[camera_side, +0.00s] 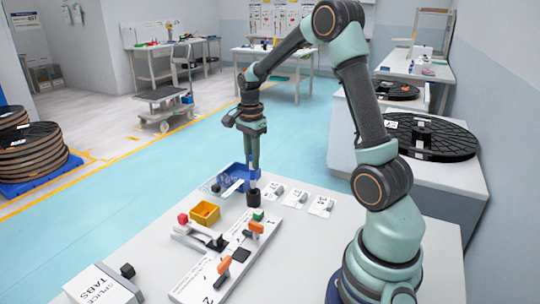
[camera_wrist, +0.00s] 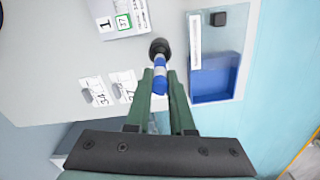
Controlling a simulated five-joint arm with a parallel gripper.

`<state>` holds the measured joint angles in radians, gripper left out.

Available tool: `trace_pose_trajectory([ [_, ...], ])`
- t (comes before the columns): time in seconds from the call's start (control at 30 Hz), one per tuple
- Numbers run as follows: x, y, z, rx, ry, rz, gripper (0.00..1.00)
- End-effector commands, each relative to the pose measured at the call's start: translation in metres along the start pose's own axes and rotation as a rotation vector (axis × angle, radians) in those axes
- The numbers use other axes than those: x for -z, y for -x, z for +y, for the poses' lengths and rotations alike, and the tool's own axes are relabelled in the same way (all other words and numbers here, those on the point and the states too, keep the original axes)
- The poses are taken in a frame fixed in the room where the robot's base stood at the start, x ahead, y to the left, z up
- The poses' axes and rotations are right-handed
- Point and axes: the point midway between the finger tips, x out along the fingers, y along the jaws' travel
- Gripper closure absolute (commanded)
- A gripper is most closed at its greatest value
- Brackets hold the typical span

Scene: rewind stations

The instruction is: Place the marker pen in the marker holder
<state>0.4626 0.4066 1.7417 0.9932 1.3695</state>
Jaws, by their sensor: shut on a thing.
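The marker pen is blue and white; it shows in the wrist view (camera_wrist: 160,76) between my fingers and in the side view (camera_side: 253,177) below them. My gripper (camera_side: 253,158) points down and is shut on the pen; its fingertips also show in the wrist view (camera_wrist: 161,84). The marker holder is a small black round cup (camera_side: 253,198), seen in the wrist view (camera_wrist: 159,47) just past the pen's far end. The pen stands about upright, its lower end at the holder's mouth. I cannot tell how far inside it sits.
A blue bin (camera_side: 243,172) stands close beside the holder. Labelled white cards (camera_side: 297,197) lie to the right. A yellow bin (camera_side: 205,213) and a white board with orange handles (camera_side: 215,262) are nearer. Bare table lies at the front right.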

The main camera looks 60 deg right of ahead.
Motion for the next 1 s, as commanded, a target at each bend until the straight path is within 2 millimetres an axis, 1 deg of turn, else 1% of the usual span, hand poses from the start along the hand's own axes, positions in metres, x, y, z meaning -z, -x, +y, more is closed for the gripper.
trace_pose_trajectory([
  [0.03, 0.0, -0.005, 0.001, -0.003, 0.0, -0.001, 1.0],
  [0.17, 0.0, -0.013, 0.0, -0.002, 0.0, 0.0, 1.0],
  [0.3, 0.0, -0.034, 0.001, -0.004, 0.0, -0.001, 1.0],
  [0.43, 0.0, -0.049, 0.001, -0.003, 0.0, -0.001, 1.0],
  [0.87, 0.0, -0.054, 0.0, 0.0, 0.0, 0.0, 1.0],
  [0.9, 0.0, -0.055, 0.0, 0.0, 0.0, 0.0, 0.75],
  [0.97, 0.0, -0.054, 0.0, 0.0, 0.0, 0.0, 0.52],
  [1.0, 0.0, -0.054, 0.0, 0.0, 0.0, 0.0, 0.49],
])
